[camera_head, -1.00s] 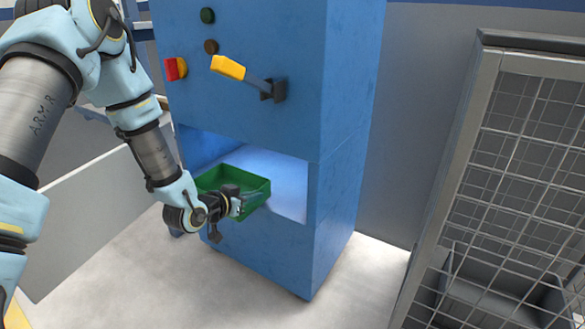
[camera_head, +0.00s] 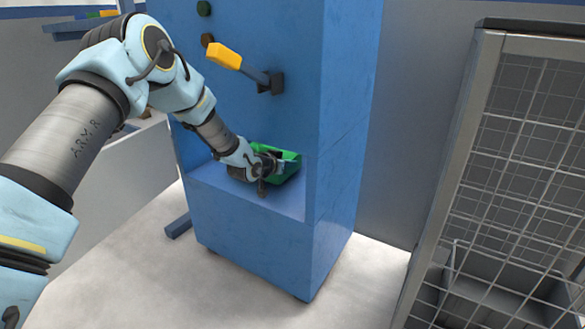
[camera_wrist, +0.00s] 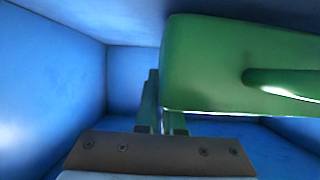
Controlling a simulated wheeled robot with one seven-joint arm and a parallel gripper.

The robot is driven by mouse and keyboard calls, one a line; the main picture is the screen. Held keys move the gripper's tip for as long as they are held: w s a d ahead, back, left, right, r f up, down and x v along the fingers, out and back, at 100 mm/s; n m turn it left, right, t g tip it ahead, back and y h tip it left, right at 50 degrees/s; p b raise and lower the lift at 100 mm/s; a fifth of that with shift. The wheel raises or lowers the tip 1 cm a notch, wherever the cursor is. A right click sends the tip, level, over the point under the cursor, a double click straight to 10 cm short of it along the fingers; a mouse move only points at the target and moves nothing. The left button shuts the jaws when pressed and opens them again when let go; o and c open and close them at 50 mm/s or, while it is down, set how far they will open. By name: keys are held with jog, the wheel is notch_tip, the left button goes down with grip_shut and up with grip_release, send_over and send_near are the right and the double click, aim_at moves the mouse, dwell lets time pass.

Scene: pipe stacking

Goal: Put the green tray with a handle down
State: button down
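The green tray (camera_head: 291,169) is inside the lit opening of the blue machine, towards its right side. In the wrist view the tray (camera_wrist: 215,70) fills the upper right, with its rounded green handle (camera_wrist: 290,80) at the right. My gripper (camera_head: 279,165) reaches into the opening at the tray's near left side. In the wrist view my gripper's fingers (camera_wrist: 163,110) are close together at the tray's lower left edge and appear shut on the tray. The tray partly hides the finger tips, so the exact contact is hidden. I cannot tell whether the tray touches the opening's floor.
The blue machine (camera_head: 265,245) surrounds the tray with side walls and a ceiling. A yellow-handled lever (camera_head: 226,57) sticks out above the opening. A wire-mesh cage (camera_head: 510,170) stands at the right. The opening's floor (camera_head: 222,184) is bare at the front left.

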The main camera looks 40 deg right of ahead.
jog(key=shift+f+b+x, duration=0.25)
jog(key=shift+b+x, duration=0.3)
jog(key=shift+x, duration=0.55)
jog(key=shift+a, duration=0.1)
jog(key=shift+f, duration=0.1)
jog(key=shift+f, duration=0.1)
jog(key=c, duration=1)
grip_release()
jog(key=shift+c, duration=0.2)
